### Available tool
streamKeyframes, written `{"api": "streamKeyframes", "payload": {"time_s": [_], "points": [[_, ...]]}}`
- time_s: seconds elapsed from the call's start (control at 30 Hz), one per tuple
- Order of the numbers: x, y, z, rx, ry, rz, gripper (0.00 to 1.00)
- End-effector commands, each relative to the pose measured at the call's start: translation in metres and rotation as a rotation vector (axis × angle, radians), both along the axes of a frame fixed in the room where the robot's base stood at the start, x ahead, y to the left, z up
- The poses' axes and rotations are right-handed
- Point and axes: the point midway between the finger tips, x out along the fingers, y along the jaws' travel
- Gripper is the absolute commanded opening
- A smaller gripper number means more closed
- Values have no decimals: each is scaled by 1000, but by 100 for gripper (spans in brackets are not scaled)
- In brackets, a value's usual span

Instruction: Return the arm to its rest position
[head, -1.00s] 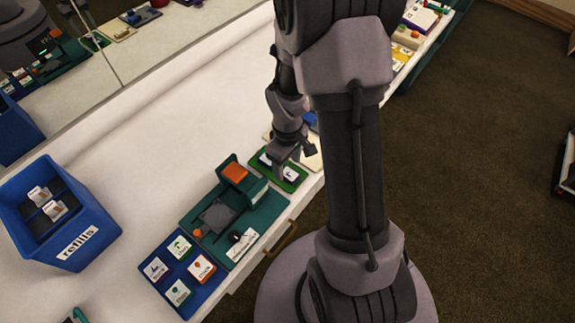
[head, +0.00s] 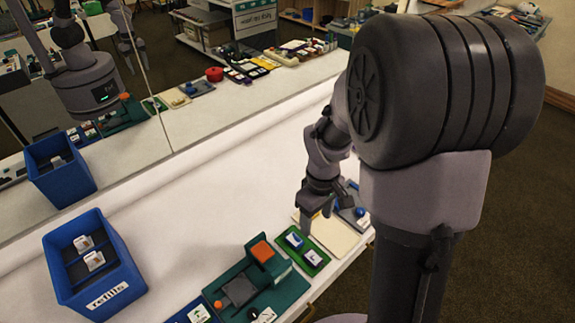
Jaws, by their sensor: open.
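My gripper (head: 318,212) hangs pointing down at the end of my arm in the head view, above the cream board on the white counter. Its jaws are small and dark here; they are open and nothing shows between them.
A blue refills bin (head: 118,289) holding white cards stands at the left. A teal station (head: 285,292) with an orange block (head: 262,251) sits at the front edge. A mirror (head: 160,75) runs along the back. The white counter's middle (head: 190,220) is clear.

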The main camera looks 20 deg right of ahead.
Motion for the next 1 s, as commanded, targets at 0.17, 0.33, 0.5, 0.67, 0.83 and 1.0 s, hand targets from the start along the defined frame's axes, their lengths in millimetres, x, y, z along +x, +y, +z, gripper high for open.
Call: {"api": "streamKeyframes", "payload": {"time_s": [0.17, 0.33, 0.5, 0.67, 0.83, 1.0], "points": [[-5, 25, 42, 5, -94, -115, 59], [-55, 91, 121, 126, -305, -430, 59], [-106, 133, 150, 295, -411, -646, 59], [-121, 143, 155, 353, -429, -709, 59], [-121, 143, 155, 353, -429, -709, 59], [-121, 143, 155, 353, -429, -709, 59]]}}
